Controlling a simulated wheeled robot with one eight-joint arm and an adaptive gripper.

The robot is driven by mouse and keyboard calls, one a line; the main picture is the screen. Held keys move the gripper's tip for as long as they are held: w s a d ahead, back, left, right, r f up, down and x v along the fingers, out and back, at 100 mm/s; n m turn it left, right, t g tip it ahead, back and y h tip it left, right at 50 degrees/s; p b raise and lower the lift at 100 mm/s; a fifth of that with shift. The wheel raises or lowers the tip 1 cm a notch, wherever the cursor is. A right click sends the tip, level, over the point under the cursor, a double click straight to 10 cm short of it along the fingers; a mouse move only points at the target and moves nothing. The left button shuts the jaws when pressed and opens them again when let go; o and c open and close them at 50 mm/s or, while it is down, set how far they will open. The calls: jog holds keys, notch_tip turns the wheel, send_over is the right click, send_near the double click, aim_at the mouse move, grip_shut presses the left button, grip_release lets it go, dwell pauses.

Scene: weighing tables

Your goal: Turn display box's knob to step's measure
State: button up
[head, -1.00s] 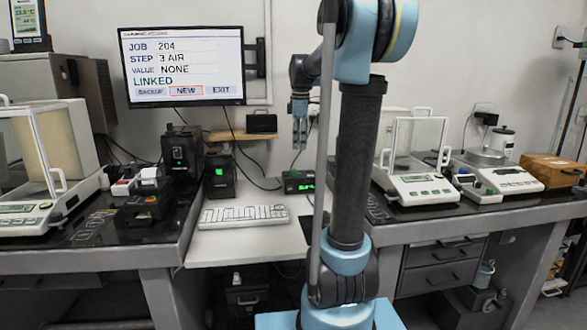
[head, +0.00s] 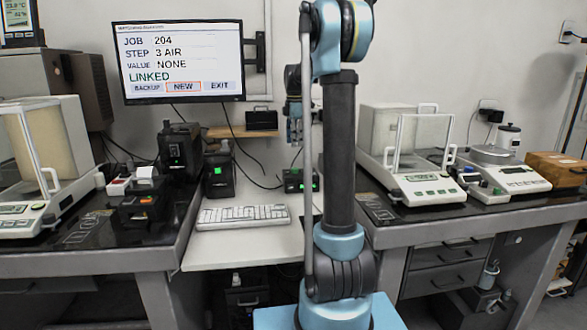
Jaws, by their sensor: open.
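A small black display box (head: 294,181) with a lit green display stands at the back of the low white desk, just left of my arm. Its knob is too small to make out. The wall monitor (head: 180,62) reads job 204, step 3 AIR, value NONE, LINKED. My gripper (head: 295,138) hangs fingers-down, open and empty. In the picture it is above the display box and apart from it; how far apart in depth I cannot tell.
A white keyboard (head: 242,214) lies on the desk. A black box with a green light (head: 218,178) stands left of the display box. Balances (head: 420,185) stand on the right table. A small wooden shelf (head: 230,132) and loose cables are behind.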

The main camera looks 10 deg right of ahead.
aim_at(294, 168)
notch_tip(294, 168, down, 12)
dwell(0.5)
jog(key=c, duration=1.1)
